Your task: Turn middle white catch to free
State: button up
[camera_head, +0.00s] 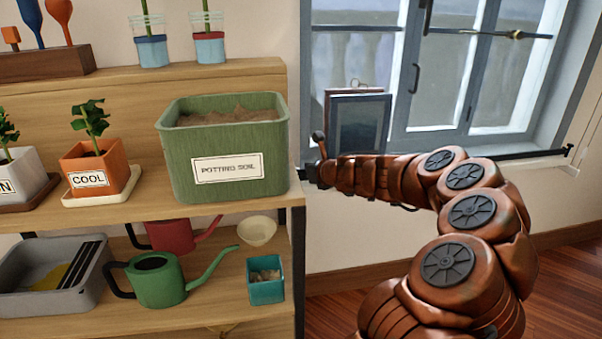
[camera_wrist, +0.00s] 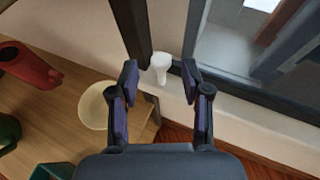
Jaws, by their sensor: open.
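A small white catch (camera_wrist: 160,66) shows in the wrist view, at the lower edge of the dark window frame beside a dark upright. It looks like a short knob with a wider end. My gripper (camera_wrist: 160,76) is open, with one dark finger on each side of the catch. I cannot tell whether either finger touches it. In the head view my gripper (camera_head: 318,158) is at the left end of my copper arm, by the window's lower left corner. The catch is not visible there; my gripper and arm cover that area.
A shelf (camera_head: 110,217) stands left of my gripper, with a green soil box (camera_head: 225,150) close by. A cream bowl (camera_wrist: 94,106) sits below left. A dark picture frame (camera_head: 360,122) leans at the window (camera_head: 440,85). Wooden floor (camera_head: 560,285) is open at the lower right.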

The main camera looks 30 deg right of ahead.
jog(key=shift+x, duration=0.85)
